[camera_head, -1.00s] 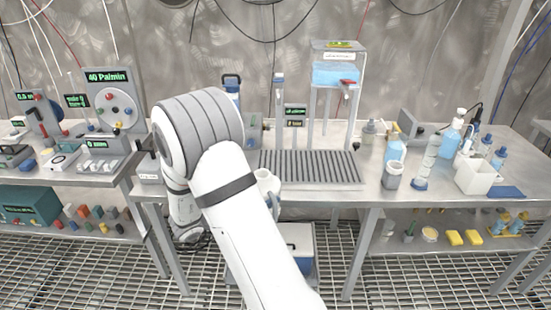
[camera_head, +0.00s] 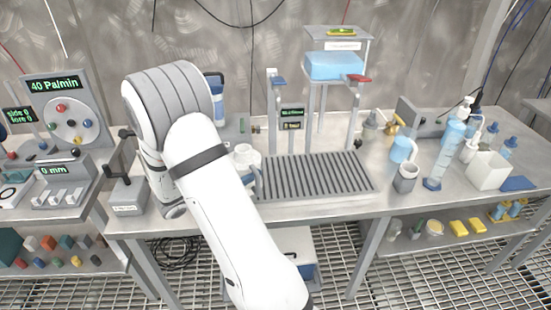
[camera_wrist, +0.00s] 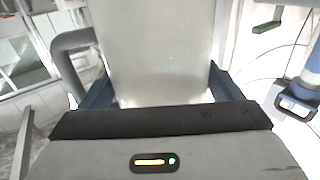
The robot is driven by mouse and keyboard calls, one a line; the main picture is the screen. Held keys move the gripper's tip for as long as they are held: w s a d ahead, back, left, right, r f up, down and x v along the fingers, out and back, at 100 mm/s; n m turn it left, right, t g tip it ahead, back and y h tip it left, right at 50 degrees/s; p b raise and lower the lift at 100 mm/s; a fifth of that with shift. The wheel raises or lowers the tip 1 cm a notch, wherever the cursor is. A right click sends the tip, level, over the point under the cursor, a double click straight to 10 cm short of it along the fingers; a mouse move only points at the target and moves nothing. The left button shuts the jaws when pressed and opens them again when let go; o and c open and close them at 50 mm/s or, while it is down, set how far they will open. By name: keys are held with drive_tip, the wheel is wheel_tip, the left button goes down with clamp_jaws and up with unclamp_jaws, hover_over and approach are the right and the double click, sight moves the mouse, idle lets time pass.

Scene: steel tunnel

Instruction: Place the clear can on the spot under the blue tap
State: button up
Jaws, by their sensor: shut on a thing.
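My gripper (camera_wrist: 158,95) is shut on a large pale, cloudy can (camera_wrist: 155,50) in the wrist view. Its body stands between the two dark blue fingers, and a grey curved handle (camera_wrist: 75,45) shows at its left. Its contents cannot be seen. In the head view my arm hides the gripper; a pale round vessel (camera_head: 243,157) shows just right of the arm, at the left end of the ribbed grate, and looks like the held can. The blue tap (camera_head: 277,82) sits on a post behind the grate's left part. The spot under it is not clearly marked.
The ribbed grate (camera_head: 318,178) is clear. A stand with a blue tank (camera_head: 335,66) and a red tap (camera_head: 359,79) rises behind it. Bottles, a grey cup (camera_head: 405,178) and a white box (camera_head: 487,170) stand right. A dial panel (camera_head: 62,112) stands left.

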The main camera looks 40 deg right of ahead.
drive_tip(key=shift+w+d+f+p, duration=0.15)
drive_tip(key=shift+d+f, duration=0.55)
drive_tip(key=shift+d, duration=1.4)
drive_tip(key=shift+d+f+p, duration=0.2)
drive_tip(key=shift+d+f, duration=0.45)
drive_tip(key=shift+d, duration=1.4)
drive_tip(key=shift+w+d+f+p, duration=0.15)
drive_tip(key=shift+d+f, duration=0.55)
drive_tip(key=shift+d, duration=1.4)
drive_tip(key=o, duration=1.1)
drive_tip(key=shift+s+r, duration=0.1)
drive_tip(key=shift+c, duration=0.2)
drive_tip(key=shift+r, duration=0.1)
